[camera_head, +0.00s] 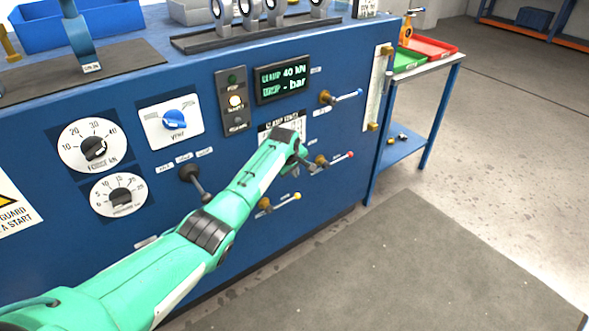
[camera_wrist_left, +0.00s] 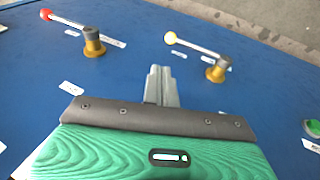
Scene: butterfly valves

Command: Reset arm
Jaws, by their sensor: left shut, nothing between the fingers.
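My left arm reaches in from the lower left in the head view. Its gripper (camera_head: 300,158) is in front of the blue panel (camera_head: 240,160), near the red-tipped lever valve (camera_head: 335,160). In the left wrist view the two grey fingers of this gripper (camera_wrist_left: 161,84) are together, with nothing between them. The red-tipped lever (camera_wrist_left: 75,32) is ahead to the left and the yellow-tipped lever (camera_wrist_left: 198,50) ahead to the right, both apart from the fingers. My right gripper is in neither view.
The panel also carries a blue-tipped lever (camera_head: 342,96), a black lever (camera_head: 195,182), a blue knob (camera_head: 174,119), two dials and a display (camera_head: 283,79). A side table (camera_head: 425,72) with red and green trays stands at the right. The floor (camera_head: 400,270) in front is clear.

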